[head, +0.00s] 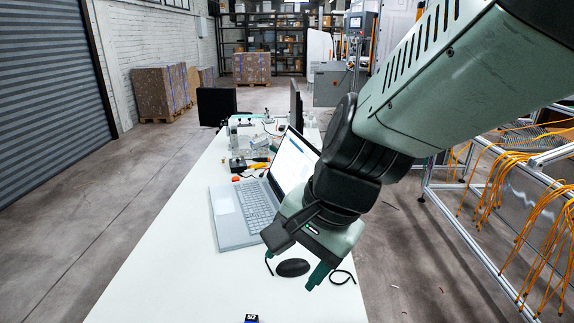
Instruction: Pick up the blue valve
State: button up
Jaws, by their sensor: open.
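A small dark blue-black block marked "5/2" (250,319) shows at the bottom edge of the head view, on the white table. It appears to be the blue valve, and most of it is cut off by the frame. My gripper (294,268) is open above the table, beyond the block and to its right. One green fingertip points down at the right, and the other finger is at the left. No object is seen held between the fingers.
A black mouse (292,267) lies on the table below my gripper. An open laptop (240,212) stands just left of my arm. Tools and small parts crowd the table's far end. The white table (165,270) is clear at the front left. A rack with orange cables (490,185) stands right.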

jog(key=a+f+m+h, duration=0.1)
jog(key=f+m, duration=0.2)
jog(key=f, duration=0.4)
jog(key=a+f+m+g+h, duration=0.1)
jog(key=a+f+m, duration=0.1)
jog(key=f+m, duration=0.2)
jog(key=a+f+m+g+h, duration=0.1)
jog(key=f+m, duration=0.3)
jog(key=f, duration=0.6)
jog(key=shift+w+a+f+h, duration=0.2)
jog(key=shift+w+a+h, duration=0.15)
jog(key=shift+a+h, duration=0.05)
jog(key=shift+f, duration=2.4)
jog(key=shift+d+f, duration=0.15)
jog(key=shift+f, duration=0.6)
jog(key=shift+d+f, duration=0.15)
jog(key=shift+f, duration=1.75)
jog(key=shift+c, duration=0.2)
